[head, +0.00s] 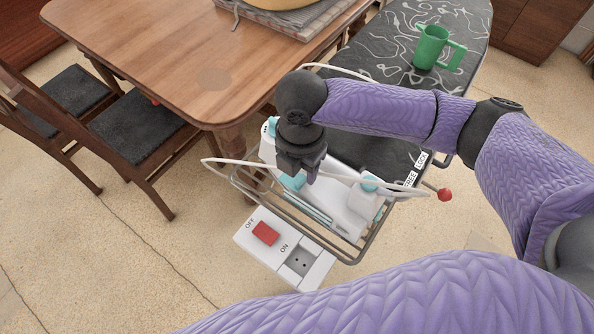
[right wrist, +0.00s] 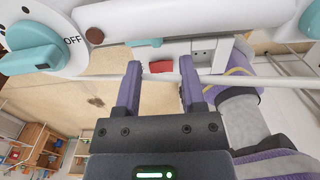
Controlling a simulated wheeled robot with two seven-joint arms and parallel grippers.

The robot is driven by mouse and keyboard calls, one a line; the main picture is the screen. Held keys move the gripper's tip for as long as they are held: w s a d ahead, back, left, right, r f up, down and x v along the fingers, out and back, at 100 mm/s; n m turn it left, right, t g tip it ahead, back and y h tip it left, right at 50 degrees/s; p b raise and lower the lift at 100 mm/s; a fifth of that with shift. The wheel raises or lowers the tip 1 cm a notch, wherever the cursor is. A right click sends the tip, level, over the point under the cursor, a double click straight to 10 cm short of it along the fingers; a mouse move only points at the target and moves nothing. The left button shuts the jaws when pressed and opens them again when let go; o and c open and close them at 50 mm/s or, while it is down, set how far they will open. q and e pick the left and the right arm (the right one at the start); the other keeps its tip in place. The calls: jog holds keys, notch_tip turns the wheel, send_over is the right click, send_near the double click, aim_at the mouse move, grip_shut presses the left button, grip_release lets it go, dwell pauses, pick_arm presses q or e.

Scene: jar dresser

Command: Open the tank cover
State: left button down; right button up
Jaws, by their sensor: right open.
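A white appliance with teal parts (head: 340,204) sits on the wire rack at the near end of the ironing board, partly hidden by my right arm. A teal-topped white piece (head: 368,190) is at its right side, and another teal part (head: 292,181) lies just below my right gripper (head: 300,176). I cannot tell which part is the tank cover. In the right wrist view, the right gripper (right wrist: 160,68) is open, with a thin white cord or bar crossing between its fingers. A teal dial (right wrist: 30,48) marked OFF is at upper left. My left gripper is not in view.
A power box with a red switch (head: 265,233) and socket hangs at the rack's near end. White cords loop around the rack. A green mug (head: 430,48) stands on the ironing board (head: 384,38). A wooden table (head: 160,50) and chairs are at left.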

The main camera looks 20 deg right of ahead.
aim_at(299, 181)
jog(key=f, duration=0.2)
jog(key=f+b, duration=0.1)
jog(key=f, duration=0.1)
jog(key=shift+w, duration=0.2)
jog(key=shift+f, duration=0.35)
grip_shut()
jog(key=shift+r, duration=0.1)
dwell(0.7)
